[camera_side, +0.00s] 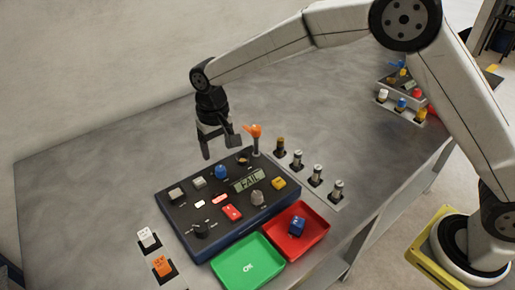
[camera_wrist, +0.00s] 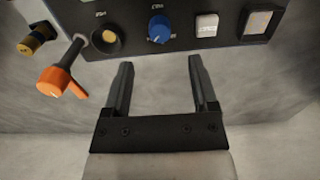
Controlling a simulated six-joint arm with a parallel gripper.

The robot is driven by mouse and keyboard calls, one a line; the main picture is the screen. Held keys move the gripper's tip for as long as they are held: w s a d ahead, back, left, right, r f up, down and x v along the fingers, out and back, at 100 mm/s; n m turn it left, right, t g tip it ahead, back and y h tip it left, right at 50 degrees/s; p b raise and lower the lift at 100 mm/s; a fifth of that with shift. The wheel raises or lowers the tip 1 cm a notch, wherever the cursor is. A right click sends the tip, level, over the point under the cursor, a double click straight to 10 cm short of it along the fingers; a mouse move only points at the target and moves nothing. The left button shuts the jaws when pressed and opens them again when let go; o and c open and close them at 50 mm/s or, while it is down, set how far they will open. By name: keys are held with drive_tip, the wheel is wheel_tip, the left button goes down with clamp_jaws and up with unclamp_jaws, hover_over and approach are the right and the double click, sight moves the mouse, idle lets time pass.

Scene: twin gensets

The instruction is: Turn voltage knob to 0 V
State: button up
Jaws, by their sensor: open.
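A dark blue-black console (camera_side: 178,197) stands on the table with several knobs and buttons. A blue knob (camera_side: 221,172) is near its back edge, and it also shows at the top of the wrist view (camera_wrist: 159,29) with a pale pointer mark. A grey knob (camera_side: 257,198) and a black knob (camera_side: 200,230) are nearer its front. The labels are too small to read, so I cannot tell which is the voltage knob. The display (camera_side: 248,181) reads FAIL. My gripper (camera_side: 221,149) is open and empty above the console's back edge. In the wrist view its fingers (camera_wrist: 158,63) point towards the blue knob, apart from it.
An orange-handled lever (camera_side: 255,131) rises close beside my gripper at the console's back. A green tray (camera_side: 247,262) and a red tray (camera_side: 307,242) holding a blue block (camera_side: 297,226) stand in front. Several small cylinders (camera_side: 317,173) line the right.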

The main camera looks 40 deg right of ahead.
sight(220, 168)
drive_tip(key=shift+f, duration=3.45)
clamp_jaws()
